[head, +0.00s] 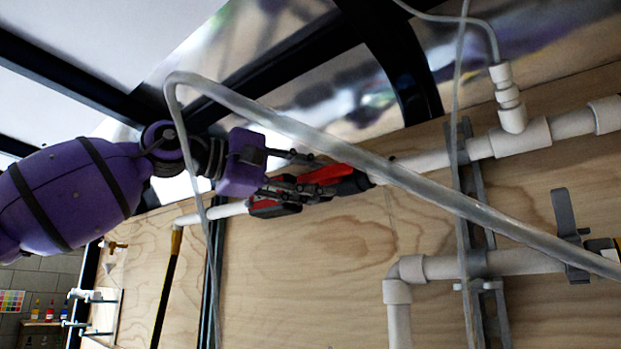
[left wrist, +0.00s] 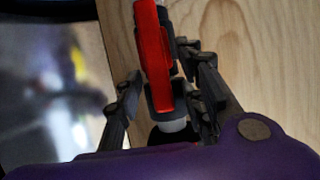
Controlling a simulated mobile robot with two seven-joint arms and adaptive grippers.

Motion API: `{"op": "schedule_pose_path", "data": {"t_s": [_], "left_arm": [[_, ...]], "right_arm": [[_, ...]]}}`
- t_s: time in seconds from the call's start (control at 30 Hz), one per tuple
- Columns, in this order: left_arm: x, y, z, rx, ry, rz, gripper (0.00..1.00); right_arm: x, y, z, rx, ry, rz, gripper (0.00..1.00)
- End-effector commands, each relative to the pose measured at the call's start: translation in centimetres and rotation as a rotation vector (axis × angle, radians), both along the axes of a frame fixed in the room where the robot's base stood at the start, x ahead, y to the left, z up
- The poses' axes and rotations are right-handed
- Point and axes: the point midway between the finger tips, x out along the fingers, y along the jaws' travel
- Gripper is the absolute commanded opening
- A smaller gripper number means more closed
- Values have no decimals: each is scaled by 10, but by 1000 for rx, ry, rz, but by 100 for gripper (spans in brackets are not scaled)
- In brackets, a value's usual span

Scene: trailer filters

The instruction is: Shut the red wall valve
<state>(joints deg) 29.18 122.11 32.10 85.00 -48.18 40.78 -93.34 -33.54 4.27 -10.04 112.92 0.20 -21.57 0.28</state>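The red wall valve has a long red handle (head: 325,174) and a dark body with red parts (head: 272,209), set in a white pipe on the plywood wall. The handle lies roughly along the pipe. My left gripper (head: 312,178) reaches in from the left with its fingers spread, one above and one below the valve. In the left wrist view the red handle (left wrist: 154,58) stands between the two fingers of my left gripper (left wrist: 162,68), with a gap visible on its left side. Contact on the right side is unclear. My right gripper is not in view.
A clear hose (head: 430,192) crosses in front of the valve's right end. White pipes (head: 440,267) with grey clamps run along the wall at right. A dark frame bar (head: 395,60) is above. A shelf with bottles (head: 45,325) is far at lower left.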

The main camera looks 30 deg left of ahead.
Motion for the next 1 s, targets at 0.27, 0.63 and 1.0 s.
{"op": "schedule_pose_path", "data": {"t_s": [0.27,0.63,1.0], "left_arm": [[0,0,0,0,0,0,8],[0,0,0,0,-1,0,0],[0,0,-6,-106,7,0,0]], "right_arm": [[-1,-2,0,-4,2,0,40],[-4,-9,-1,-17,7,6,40],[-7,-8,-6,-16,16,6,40]]}}
